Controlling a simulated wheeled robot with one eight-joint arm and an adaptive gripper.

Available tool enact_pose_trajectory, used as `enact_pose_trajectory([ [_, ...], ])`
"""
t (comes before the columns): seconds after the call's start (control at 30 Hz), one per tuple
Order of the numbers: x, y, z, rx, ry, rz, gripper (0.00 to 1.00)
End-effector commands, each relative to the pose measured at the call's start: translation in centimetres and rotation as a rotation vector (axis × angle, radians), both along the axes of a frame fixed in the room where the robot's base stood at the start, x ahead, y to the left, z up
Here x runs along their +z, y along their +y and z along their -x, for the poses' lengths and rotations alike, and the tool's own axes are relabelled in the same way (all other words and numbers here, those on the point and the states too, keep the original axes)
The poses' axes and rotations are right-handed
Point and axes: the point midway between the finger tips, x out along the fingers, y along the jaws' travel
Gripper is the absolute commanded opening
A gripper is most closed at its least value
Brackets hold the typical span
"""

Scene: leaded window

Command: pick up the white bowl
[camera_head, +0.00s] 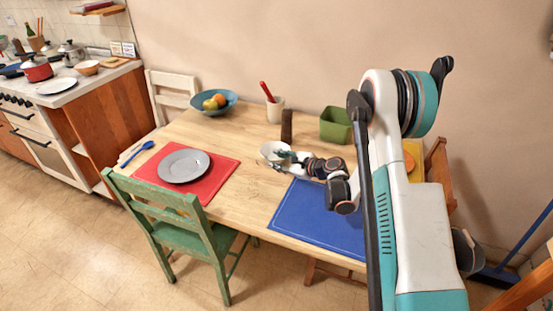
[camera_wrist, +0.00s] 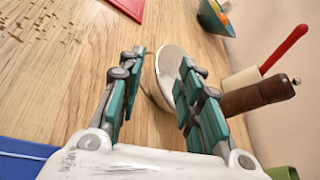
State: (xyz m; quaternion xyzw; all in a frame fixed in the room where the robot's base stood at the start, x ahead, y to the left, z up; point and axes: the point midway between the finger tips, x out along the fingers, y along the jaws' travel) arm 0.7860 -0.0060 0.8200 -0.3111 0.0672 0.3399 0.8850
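The white bowl (camera_head: 268,150) stands on the wooden table, between the blue placemat and the back edge. My gripper (camera_head: 288,157) reaches it from the right, with the teal fingers at the bowl's right side. In the wrist view the bowl (camera_wrist: 172,62) shows between and beyond the fingers of my gripper (camera_wrist: 162,75). The fingers are spread apart.
A dark brown upright object (camera_head: 287,126) stands close behind the bowl. A white cup with a red utensil (camera_head: 275,109) and a green container (camera_head: 335,125) are near the wall. A grey plate (camera_head: 184,166) lies on the red placemat (camera_head: 222,172). A blue placemat (camera_head: 318,218) lies in front.

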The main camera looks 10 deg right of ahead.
Motion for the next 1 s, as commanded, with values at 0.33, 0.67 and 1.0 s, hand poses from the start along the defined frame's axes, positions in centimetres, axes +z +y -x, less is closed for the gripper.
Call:
enact_pose_trajectory([
  [0.33,-1.0,1.1,-1.8,0.000,-0.001,0.001,0.33],
  [0.67,-2.4,3.2,-5.0,0.001,-0.001,0.002,0.33],
  [1.0,-2.2,3.1,-5.1,0.000,-0.001,0.001,0.01],
])
